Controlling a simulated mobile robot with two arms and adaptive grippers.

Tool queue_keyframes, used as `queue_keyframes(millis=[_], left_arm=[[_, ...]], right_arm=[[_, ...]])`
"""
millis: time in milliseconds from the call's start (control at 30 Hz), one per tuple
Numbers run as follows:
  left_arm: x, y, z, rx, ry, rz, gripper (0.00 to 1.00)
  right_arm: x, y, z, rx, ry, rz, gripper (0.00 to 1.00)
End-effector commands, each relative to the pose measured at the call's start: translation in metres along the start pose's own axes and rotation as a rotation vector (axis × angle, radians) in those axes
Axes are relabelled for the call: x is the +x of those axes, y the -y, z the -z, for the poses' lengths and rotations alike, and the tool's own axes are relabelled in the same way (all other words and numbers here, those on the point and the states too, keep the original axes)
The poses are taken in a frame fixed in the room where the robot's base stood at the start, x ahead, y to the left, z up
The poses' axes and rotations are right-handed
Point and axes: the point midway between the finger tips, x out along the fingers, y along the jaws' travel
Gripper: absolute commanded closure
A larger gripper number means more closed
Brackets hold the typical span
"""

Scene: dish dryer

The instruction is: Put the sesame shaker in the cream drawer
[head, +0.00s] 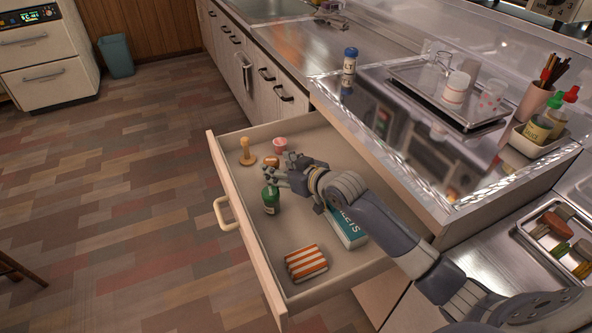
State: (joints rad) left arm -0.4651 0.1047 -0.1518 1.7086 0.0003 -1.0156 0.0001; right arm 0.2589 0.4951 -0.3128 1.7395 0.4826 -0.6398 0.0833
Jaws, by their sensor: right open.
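The cream drawer (297,220) is pulled open below the counter. A small green shaker-like container (271,203) stands upright inside it, towards the front panel; it may be the sesame shaker, but its label is too small to read. My right gripper (271,179) is over the drawer, right by the top of the green container. Its fingers are open, and I cannot tell whether they touch it. My left gripper is out of view.
The drawer also holds a wooden tool (246,152), a pink cup (280,145), a teal box (347,228) and an orange-striped packet (305,264).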

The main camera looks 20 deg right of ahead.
Motion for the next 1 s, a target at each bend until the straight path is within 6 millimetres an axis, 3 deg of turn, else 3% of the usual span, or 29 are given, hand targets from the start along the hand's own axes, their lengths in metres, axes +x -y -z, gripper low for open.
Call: queue_keyframes(millis=[200,400,1000], left_arm=[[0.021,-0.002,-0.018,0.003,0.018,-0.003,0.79],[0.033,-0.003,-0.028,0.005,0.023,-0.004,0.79],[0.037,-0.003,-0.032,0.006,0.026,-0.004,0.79]], right_arm=[[-0.047,0.0,0.0,-0.002,0.003,0.0,0.46],[-0.072,0.0,0.0,-0.001,0.002,-0.001,0.46],[-0.08,0.0,0.0,0.0,0.001,0.0,0.46]])
